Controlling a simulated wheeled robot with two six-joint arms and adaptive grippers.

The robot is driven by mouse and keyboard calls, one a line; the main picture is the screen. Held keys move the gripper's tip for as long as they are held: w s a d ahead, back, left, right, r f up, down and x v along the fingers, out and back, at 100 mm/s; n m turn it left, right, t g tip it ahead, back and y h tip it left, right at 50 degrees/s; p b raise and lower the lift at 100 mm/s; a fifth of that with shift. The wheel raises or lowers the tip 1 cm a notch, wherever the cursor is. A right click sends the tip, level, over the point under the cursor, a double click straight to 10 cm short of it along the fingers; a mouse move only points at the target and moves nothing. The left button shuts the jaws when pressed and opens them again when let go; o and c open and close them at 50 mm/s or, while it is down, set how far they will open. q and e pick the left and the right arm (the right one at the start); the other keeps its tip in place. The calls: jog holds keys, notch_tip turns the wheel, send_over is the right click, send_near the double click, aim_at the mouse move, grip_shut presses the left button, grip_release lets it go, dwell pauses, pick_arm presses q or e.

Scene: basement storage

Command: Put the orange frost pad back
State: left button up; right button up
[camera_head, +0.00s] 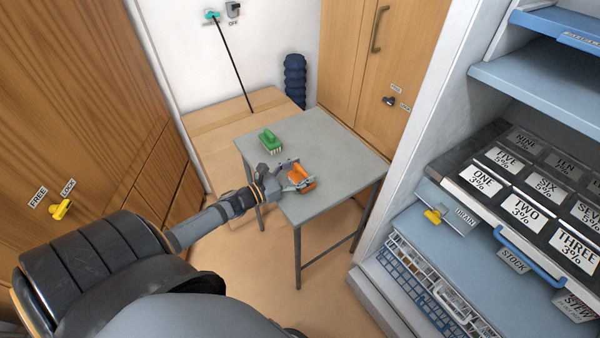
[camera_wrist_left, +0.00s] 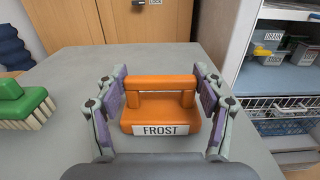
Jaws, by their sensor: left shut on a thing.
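The orange frost pad (camera_head: 303,180) is over the front part of the small grey table (camera_head: 340,150). In the left wrist view the orange frost pad (camera_wrist_left: 160,113) shows its bar handle and a white label reading FROST. My left gripper (camera_head: 293,178) is shut on it, and in the left wrist view the purple-lined fingers (camera_wrist_left: 160,98) stand at both ends of its handle. I cannot tell whether the pad's underside touches the tabletop. My right gripper is in neither view.
A green brush (camera_head: 269,141) with pale bristles stands on the table left of the pad. Wooden cabinets (camera_head: 375,40) stand behind. The table's right side is bare.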

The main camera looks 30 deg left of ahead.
pick_arm(q)
jog(key=shift+f, duration=0.1)
jog(key=o, duration=1.3)
jog(key=p+v, duration=0.5)
jog(key=v, duration=0.7)
jog(key=shift+p, duration=0.35)
